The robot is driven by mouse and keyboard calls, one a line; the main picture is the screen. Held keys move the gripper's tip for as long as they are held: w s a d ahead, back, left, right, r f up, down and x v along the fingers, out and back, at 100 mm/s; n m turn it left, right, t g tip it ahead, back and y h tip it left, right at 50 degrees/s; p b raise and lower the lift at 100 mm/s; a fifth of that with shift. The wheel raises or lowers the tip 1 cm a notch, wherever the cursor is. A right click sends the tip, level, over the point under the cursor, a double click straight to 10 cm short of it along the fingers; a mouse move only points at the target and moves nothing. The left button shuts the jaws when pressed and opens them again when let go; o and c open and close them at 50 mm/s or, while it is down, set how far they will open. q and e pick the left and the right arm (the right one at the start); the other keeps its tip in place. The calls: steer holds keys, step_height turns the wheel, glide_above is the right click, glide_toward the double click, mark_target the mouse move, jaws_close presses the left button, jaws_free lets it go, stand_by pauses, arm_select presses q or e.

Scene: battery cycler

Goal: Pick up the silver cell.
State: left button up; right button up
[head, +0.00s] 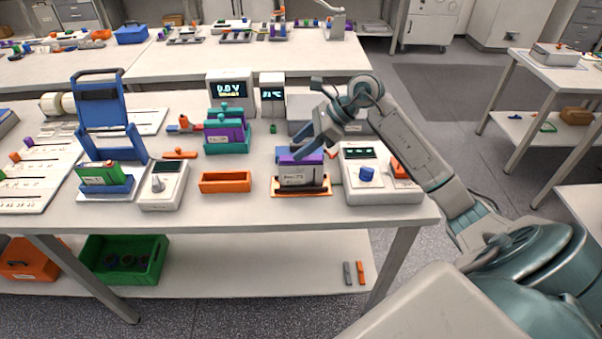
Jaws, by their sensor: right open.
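The silver cell (301,176) stands upright on an orange tray (287,194) near the front of the bench, right of centre. A purple piece (297,160) shows directly behind or at its top; I cannot tell whether it is a separate cell. My right gripper (297,154) is open, with its blue fingers pointing down and left just above and behind the silver cell. The fingers partly cover that area, and I cannot tell whether they touch anything. My left gripper is out of view.
A grey device with a blue knob (367,174) stands close right of the cell. An empty orange tray (225,182) lies to its left. A teal holder with a purple cell (226,132) and display boxes (231,88) stand behind. A blue press (102,105) is at left.

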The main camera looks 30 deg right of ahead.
mark_target(301, 165)
steer(key=d+h, duration=0.1)
steer(key=d+g+h, duration=0.1)
steer(key=d, duration=0.1)
steer(key=s+d, duration=0.1)
steer(key=d, duration=0.1)
steer(key=shift+d+h, duration=0.2)
steer(key=shift+h, duration=0.2)
steer(key=shift+w+a+f+g+p, duration=0.1)
steer(key=shift+w+f+g+p, duration=0.05)
steer(key=shift+f+g+p, duration=0.2)
steer(key=p+x, duration=0.1)
steer(key=x, duration=0.3)
steer(key=shift+a+f, duration=0.15)
steer(key=shift+f, duration=0.05)
steer(key=shift+w+a+f+p, duration=0.2)
steer(key=shift+a+f+p, duration=0.15)
steer(key=shift+p, duration=0.35)
steer(key=p+x, duration=0.2)
steer(key=x, duration=0.1)
steer(key=shift+w+a+f, duration=0.1)
steer(key=shift+a+f, duration=0.05)
steer(key=shift+w+a+f, duration=0.15)
steer(key=shift+f, duration=0.4)
steer(key=shift+r, duration=0.1)
jaws_close()
